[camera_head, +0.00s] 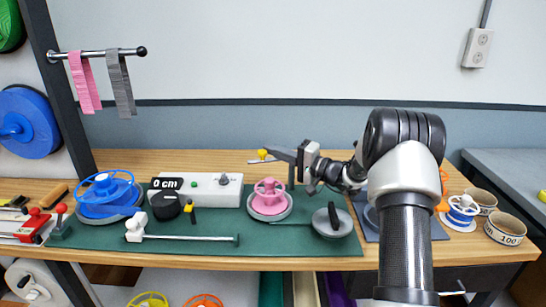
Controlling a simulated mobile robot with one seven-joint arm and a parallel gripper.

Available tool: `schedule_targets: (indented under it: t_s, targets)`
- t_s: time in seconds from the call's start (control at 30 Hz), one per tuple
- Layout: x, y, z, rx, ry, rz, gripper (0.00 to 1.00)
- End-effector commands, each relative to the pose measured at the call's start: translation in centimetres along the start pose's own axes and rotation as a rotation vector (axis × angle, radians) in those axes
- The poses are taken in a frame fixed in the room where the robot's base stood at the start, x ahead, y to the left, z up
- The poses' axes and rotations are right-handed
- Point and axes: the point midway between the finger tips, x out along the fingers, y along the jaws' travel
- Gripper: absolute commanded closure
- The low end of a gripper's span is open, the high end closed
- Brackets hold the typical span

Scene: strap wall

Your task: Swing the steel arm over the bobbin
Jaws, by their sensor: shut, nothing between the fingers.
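A pink bobbin (269,194) stands upright on a grey round base on the green mat. I take this bar to be the steel arm, but cannot be sure. My gripper (299,153) reaches in from the right at the bar's right end, behind and right of the bobbin. It is shut and empty. Its fingertips blend with the dark parts, so I cannot tell whether they touch the bar.
A steel rod with a white head (135,229) lies across the green mat (205,254). A grey disc with a black handle (333,221) sits right of the bobbin. A white box (207,187) and blue reel (108,194) stand left; a blue-white spool (462,212) and tape rolls (505,228) stand right.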

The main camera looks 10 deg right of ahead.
Motion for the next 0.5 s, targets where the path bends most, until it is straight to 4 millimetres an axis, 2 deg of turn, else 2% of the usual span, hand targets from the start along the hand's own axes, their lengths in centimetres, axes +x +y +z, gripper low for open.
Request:
schedule_targets:
  t_s: [0.03,0.5]
  targets:
    - [-0.3,0.7,0.1,-0.002,-0.041,-0.009,1.00]
    - [-2.1,0.0,1.4,0.023,-0.416,-0.071,1.00]
